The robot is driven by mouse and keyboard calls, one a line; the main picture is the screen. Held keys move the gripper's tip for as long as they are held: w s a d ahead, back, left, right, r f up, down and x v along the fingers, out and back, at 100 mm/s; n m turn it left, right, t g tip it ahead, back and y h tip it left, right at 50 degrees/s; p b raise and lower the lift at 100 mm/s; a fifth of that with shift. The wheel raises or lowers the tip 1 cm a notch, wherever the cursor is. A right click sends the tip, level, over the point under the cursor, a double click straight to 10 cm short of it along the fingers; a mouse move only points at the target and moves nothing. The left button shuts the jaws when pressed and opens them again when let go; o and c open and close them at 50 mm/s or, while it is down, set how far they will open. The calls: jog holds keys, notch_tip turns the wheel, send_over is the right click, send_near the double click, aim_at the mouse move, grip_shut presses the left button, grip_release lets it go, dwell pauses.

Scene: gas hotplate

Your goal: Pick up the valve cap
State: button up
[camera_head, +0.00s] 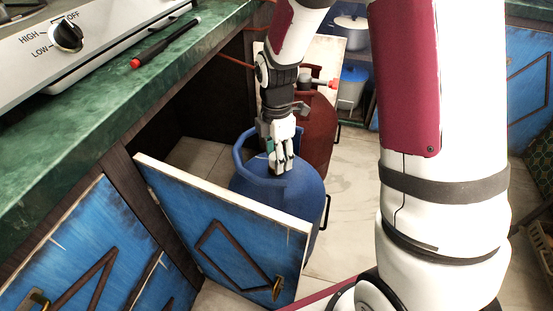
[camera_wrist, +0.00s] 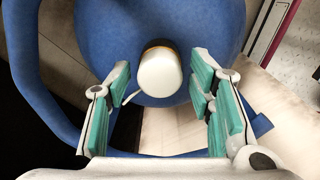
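The valve cap (camera_wrist: 160,72) is a white, rounded cap on top of the blue gas cylinder (camera_wrist: 195,25), seen from above in the wrist view. My gripper (camera_wrist: 163,95) is open, with its teal-padded fingers apart on the left and right of the cap. The cap lies between and slightly beyond the fingers, and I see no contact. In the head view my gripper (camera_head: 281,165) points down inside the collar of the blue cylinder (camera_head: 250,190). The cap is hidden there behind the fingers and collar.
An open blue cabinet door (camera_head: 215,235) stands in front of the blue cylinder. A red cylinder (camera_head: 318,130) with a red-tipped valve stands behind it. The green counter (camera_head: 110,110) on the left holds the hotplate (camera_head: 85,45) and a red-black lighter (camera_head: 165,42). The blue collar (camera_wrist: 45,110) surrounds the cap.

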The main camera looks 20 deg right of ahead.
jog(key=c, duration=0.4)
jog(key=shift+r+p, duration=4.5)
jog(key=shift+r, duration=3.05)
